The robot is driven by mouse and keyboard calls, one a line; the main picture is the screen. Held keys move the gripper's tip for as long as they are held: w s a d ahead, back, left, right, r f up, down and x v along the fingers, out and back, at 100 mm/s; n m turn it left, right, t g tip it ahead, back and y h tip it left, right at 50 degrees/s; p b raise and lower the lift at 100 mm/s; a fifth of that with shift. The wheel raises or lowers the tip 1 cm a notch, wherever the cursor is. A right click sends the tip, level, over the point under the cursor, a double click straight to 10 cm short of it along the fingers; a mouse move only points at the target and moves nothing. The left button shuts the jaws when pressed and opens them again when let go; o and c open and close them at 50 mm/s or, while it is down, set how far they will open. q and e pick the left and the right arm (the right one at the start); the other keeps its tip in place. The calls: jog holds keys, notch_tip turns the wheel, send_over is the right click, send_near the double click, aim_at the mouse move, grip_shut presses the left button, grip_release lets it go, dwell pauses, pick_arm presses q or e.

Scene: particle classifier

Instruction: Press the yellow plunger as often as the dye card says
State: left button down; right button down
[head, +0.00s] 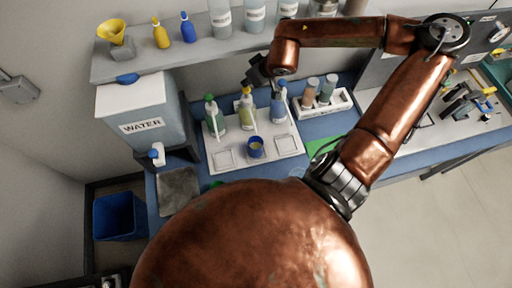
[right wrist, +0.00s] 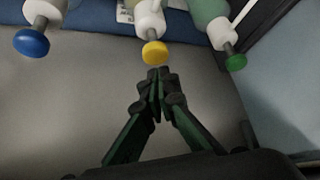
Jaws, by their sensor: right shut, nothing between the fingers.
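The yellow plunger (right wrist: 155,53) tops the middle dispenser bottle (head: 246,112) on a white tray (head: 285,149). A green-topped bottle (head: 214,117) stands to its left and a blue-topped bottle (head: 278,107) to its right. My right gripper (right wrist: 158,76) is shut and empty, its fingertips close to the yellow plunger in the right wrist view. I cannot tell whether they touch. In the head view this gripper (head: 257,74) shows dark above the bottles. A blue cup (head: 256,148) with yellowish contents sits in front of the yellow bottle. I cannot make out a readable dye card. My left gripper is out of view.
A water tank (head: 142,126) stands left of the tray. A white rack (head: 327,103) with vials is to the right. A shelf (head: 195,56) with bottles runs behind. A blue bin (head: 119,216) is at lower left. My arm hides part of the bench.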

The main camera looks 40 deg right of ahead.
jog(key=shift+r, duration=0.1)
jog(key=shift+r+p, duration=1.95)
jog(key=shift+r, duration=0.55)
jog(key=shift+f, duration=0.1)
